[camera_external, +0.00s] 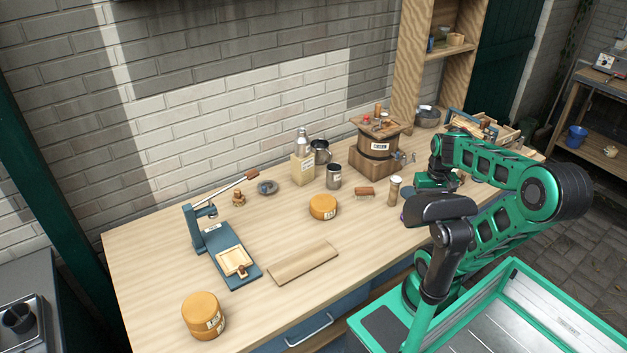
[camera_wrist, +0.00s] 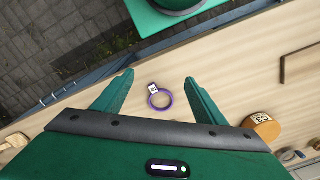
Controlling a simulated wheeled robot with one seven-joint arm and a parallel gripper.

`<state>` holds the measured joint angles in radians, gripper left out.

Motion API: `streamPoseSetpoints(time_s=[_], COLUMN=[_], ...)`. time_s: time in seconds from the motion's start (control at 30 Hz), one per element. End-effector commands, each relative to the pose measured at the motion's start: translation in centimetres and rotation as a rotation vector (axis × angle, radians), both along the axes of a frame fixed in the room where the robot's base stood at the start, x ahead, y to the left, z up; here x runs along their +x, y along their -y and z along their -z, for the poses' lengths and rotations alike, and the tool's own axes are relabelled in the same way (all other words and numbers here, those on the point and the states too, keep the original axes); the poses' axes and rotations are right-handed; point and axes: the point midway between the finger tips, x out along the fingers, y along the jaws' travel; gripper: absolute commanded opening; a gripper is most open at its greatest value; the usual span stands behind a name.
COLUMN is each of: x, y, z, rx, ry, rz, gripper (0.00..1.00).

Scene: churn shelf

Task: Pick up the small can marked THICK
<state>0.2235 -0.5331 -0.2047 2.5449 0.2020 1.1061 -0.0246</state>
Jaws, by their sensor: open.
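A small grey metal can (camera_external: 334,177) with a pale label stands upright near the middle of the bench in the external view. Its label is too small to read, so I cannot tell whether it says THICK. My gripper (camera_wrist: 159,78) is open and empty above the bench, its two green fingers spread wide. In the wrist view a purple ring with a small tag (camera_wrist: 160,99) lies on the wood below, between the fingers. In the external view the gripper is at the right, apart from the grey can, and its fingertips are largely hidden by my arm.
Orange-yellow labelled rounds stand at mid-bench (camera_external: 323,207) and front left (camera_external: 203,316). A blue press (camera_external: 230,252), a wooden board (camera_external: 303,263), a metal mug (camera_external: 320,151) and a wooden churn (camera_external: 376,152) share the bench (camera_external: 150,270). Bare wood lies at the left.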

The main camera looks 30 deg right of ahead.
Motion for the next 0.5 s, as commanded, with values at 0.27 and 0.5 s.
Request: streamPoseSetpoints(time_s=[0.27, 0.5], x=[0.4, 3.4], y=[0.0, 0.9], z=[-5.4, -4.6], rx=[-0.004, -0.058], ry=[-0.002, -0.018], rz=[-0.015, -0.196], gripper=[0.65, 0.65])
